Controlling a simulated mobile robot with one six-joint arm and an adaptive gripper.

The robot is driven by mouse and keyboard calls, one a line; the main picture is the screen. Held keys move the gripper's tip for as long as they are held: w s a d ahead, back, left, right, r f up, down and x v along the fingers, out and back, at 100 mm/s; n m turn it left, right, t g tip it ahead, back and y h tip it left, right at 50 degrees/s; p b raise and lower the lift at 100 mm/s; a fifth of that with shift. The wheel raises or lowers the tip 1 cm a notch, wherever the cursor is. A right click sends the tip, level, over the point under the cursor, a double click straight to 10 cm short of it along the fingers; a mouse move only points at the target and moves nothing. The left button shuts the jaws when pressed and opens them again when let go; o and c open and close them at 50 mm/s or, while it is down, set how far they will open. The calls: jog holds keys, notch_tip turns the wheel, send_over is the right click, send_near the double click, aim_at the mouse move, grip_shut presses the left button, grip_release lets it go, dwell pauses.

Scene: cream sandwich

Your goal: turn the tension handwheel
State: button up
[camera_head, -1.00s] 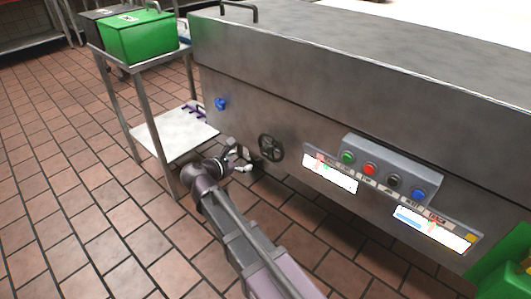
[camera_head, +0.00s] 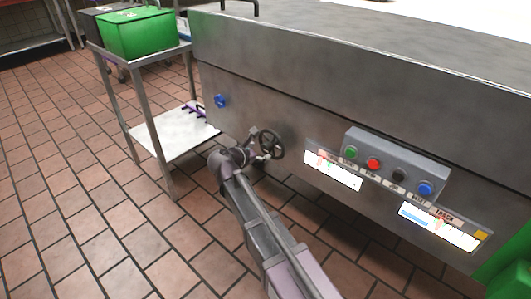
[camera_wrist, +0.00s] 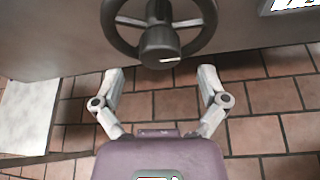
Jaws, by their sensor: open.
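The tension handwheel (camera_head: 270,145) is a dark spoked wheel on the front panel of the steel machine, left of the control box. In the wrist view the handwheel (camera_wrist: 203,35) is at the top, with its round hub in the middle and its upper part cut off by the frame. My gripper (camera_head: 262,152) is just at the left of the wheel in the head view. In the wrist view my gripper (camera_wrist: 161,78) has its two fingers spread wide below the hub, with nothing between them. I cannot tell whether a finger touches the rim.
A control box (camera_head: 389,166) with several coloured buttons and lit label panels (camera_head: 332,170) sits right of the wheel. A blue button (camera_head: 220,101) is to the left. A steel cart (camera_head: 146,135) carries a green bin (camera_head: 138,34). Tiled floor lies open in front.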

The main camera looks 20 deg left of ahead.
aim_at(264, 149)
jog(key=shift+b+x, duration=0.5)
jog(key=shift+x, duration=1.35)
jog(key=c, duration=1.1)
